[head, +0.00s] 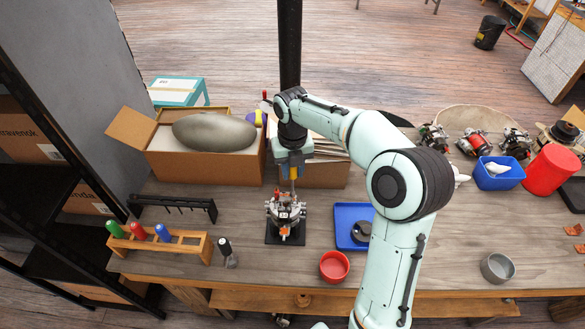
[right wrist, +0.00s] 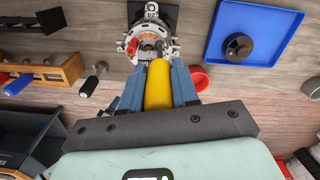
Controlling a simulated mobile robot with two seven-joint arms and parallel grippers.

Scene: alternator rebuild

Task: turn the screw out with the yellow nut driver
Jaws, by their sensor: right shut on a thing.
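My right gripper (head: 291,172) is shut on the yellow nut driver (right wrist: 158,85), with one blue-grey finger on each side of its handle. A little yellow of the handle also shows in the head view between the fingers. The driver points down over the alternator (head: 286,212), which stands on a dark square base. The alternator shows at the top of the right wrist view (right wrist: 148,30), past the end of the driver. The screw is too small to make out, and I cannot tell whether the driver's tip sits on it. My left gripper is not in view.
A wooden rack (head: 160,243) holds green, red and blue-handled drivers. A black-handled tool (head: 226,252) stands beside it. A blue tray (head: 353,243) with a dark round part and a red bowl (head: 334,266) are to the right. A cardboard box (head: 170,166) stands behind.

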